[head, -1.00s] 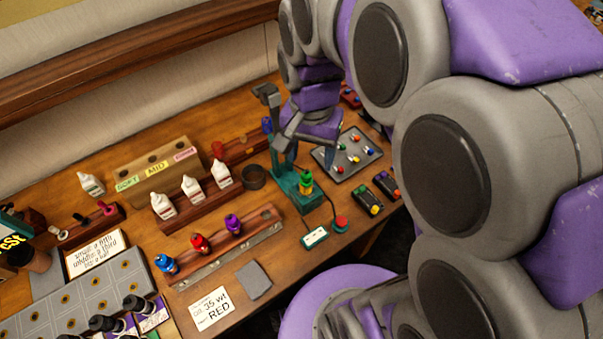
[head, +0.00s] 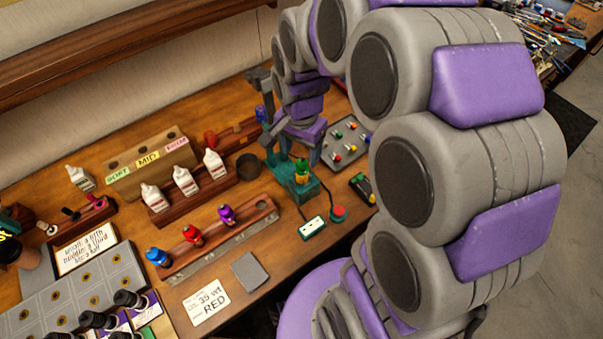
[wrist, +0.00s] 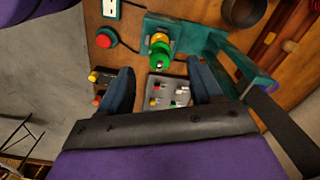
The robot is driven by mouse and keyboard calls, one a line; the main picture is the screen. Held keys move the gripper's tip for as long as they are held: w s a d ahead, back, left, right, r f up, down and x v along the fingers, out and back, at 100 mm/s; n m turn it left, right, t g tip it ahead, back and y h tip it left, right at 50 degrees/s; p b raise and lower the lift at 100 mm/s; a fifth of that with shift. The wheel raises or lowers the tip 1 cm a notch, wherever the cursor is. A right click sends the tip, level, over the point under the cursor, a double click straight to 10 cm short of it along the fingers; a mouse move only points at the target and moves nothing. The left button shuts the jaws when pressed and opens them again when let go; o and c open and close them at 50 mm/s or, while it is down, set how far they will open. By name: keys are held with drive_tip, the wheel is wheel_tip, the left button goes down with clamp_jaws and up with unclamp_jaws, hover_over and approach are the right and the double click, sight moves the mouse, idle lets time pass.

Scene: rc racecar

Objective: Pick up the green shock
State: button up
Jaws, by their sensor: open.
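The green shock (head: 301,168) with a yellow part stands upright on a teal stand (head: 308,190) near the table's front edge. In the wrist view the green shock (wrist: 159,52) sits on the teal stand (wrist: 190,24), beyond my fingertips and roughly between their lines. My gripper (wrist: 160,80) is open and empty, its two dark fingers spread apart. In the head view my gripper is just behind the shock, partly hidden by my own arm and the stand.
A red button (head: 338,212) and a teal switch box (head: 313,227) lie in front of the stand. A grey tray of small coloured parts (head: 345,145) is behind it. Blue, red and purple shocks stand on a wooden rack (head: 240,222) to the left. White bottles (head: 184,180) stand further left.

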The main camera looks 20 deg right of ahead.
sight(302, 161)
drive_tip(key=shift+w+d+f+b, duration=0.15)
drive_tip(key=shift+f+b, duration=0.3)
drive_tip(key=shift+f, duration=1.05)
drive_tip(key=shift+w+d+f+b, duration=0.1)
drive_tip(key=shift+f+b, duration=0.35)
drive_tip(key=shift+f, duration=1.05)
drive_tip(key=shift+s, duration=0.1)
drive_tip(key=c, duration=1.2)
drive_tip(key=shift+o, duration=0.2)
drive_tip(key=shift+r, duration=0.1)
wheel_tip(302, 161, up, 10)
drive_tip(key=p, duration=0.2)
drive_tip(key=shift+r+p, duration=0.25)
drive_tip(key=shift+p, duration=0.15)
wheel_tip(302, 161, up, 7)
drive_tip(key=p, duration=0.3)
drive_tip(key=shift+r, duration=0.1)
